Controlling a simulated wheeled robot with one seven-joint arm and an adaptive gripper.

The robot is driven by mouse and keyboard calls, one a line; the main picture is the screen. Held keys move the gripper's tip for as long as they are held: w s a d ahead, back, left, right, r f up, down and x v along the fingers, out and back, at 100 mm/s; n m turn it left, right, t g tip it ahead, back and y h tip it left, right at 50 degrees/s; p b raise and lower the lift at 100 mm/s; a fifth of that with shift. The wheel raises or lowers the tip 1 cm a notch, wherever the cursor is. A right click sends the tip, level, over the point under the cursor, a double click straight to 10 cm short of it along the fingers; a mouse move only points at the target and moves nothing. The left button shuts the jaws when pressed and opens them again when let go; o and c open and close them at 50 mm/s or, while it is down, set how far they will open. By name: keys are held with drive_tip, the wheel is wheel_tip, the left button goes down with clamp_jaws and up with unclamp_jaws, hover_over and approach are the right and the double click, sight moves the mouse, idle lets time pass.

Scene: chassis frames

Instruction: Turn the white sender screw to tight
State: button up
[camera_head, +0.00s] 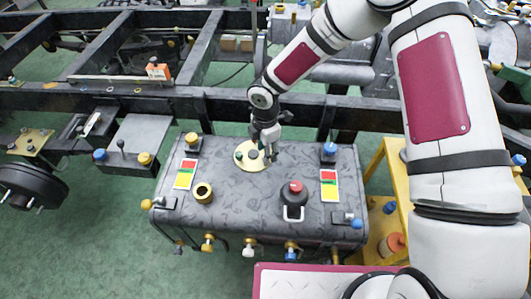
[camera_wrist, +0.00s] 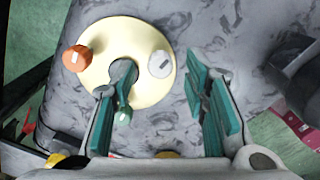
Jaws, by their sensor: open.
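The white sender screw (camera_wrist: 160,65) is a small pale round head with a dark mark, near the right rim of the round cream sender plate (camera_wrist: 148,33). The plate (camera_head: 243,161) sits on top of the grey marbled tank (camera_head: 222,218). My gripper (camera_wrist: 157,74) is open and empty, its teal-padded fingers either side of the white screw in the wrist view. Whether they are level with it or above it I cannot tell. In the head view my gripper (camera_head: 268,148) is at the plate and hides part of it; the white screw cannot be made out there.
An orange screw (camera_wrist: 76,58) and a green screw (camera_wrist: 123,117) are on the same plate. A dark chassis rail (camera_head: 220,105) runs behind the tank.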

drive_tip(key=shift+f, duration=0.85)
drive_tip(key=shift+c, duration=0.2)
clamp_jaws()
